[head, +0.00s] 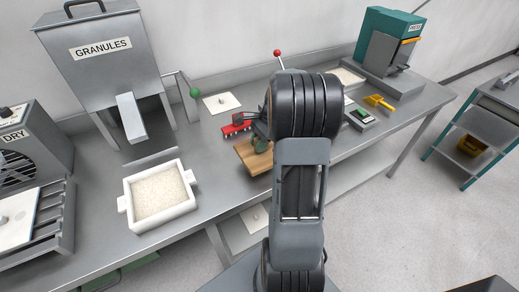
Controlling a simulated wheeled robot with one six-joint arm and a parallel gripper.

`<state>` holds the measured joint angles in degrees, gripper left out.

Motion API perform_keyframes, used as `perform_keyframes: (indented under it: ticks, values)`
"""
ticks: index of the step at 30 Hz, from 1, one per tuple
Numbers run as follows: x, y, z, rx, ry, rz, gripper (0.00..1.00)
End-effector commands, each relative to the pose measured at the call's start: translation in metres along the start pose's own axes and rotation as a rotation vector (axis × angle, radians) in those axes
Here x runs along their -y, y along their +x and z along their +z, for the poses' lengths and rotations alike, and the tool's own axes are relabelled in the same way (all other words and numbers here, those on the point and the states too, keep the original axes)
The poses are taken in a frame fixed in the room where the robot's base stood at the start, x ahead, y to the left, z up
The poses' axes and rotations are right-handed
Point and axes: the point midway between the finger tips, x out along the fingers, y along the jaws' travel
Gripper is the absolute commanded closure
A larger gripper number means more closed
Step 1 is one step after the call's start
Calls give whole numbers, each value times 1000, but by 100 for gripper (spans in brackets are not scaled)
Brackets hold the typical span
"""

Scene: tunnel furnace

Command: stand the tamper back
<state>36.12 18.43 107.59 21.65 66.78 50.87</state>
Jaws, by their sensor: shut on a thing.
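The tamper (250,160) appears to be the flat wooden block with a dark green grip on top, near the middle of the bench. My gripper (261,138) is at the green grip and shut on it, partly hidden behind my arm. I cannot tell whether the block touches the bench top. The white mould box (127,203) filled with pale granules stands to the left of the tamper, apart from it.
A granule hopper (98,48) with a green-knobbed lever stands at the back left, and a dryer (30,150) at far left. A red item (237,125) lies close behind the tamper. A teal press (385,50) and yellow scoop (379,102) are at right. Bench is clear between box and tamper.

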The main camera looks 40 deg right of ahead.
Motion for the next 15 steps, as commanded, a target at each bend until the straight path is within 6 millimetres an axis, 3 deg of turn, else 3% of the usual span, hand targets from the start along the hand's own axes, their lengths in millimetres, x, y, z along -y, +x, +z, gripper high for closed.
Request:
perform_keyframes:
  ticks: [15]
  values:
    - [15,26,-24,2,0,1,97]
